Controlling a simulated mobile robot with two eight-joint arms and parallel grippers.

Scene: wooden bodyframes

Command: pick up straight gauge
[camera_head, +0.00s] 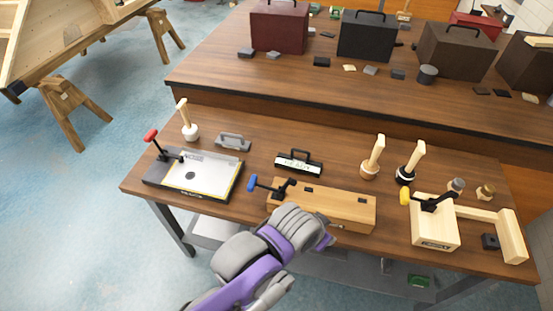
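No item is clearly marked as the straight gauge. Two candidates lie on the front bench: a small block with a black handle and a white label with green lettering (298,165), and a grey handled piece (232,142) to its left. My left arm, grey and purple, comes in from the bottom, left of the middle. Its gripper (322,239) is at the front edge of the wooden clamp block (345,211), below and in front of both candidates. Its fingers are mostly hidden, so their opening is unclear. My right gripper is not in view.
A white-and-black plate fixture (193,175) with a red-handled clamp is at left. An L-shaped wooden fixture (436,228) with a yellow-handled clamp is at right. Wooden-handled tools (373,158) stand upright between. Cases (367,36) stand on the raised back bench.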

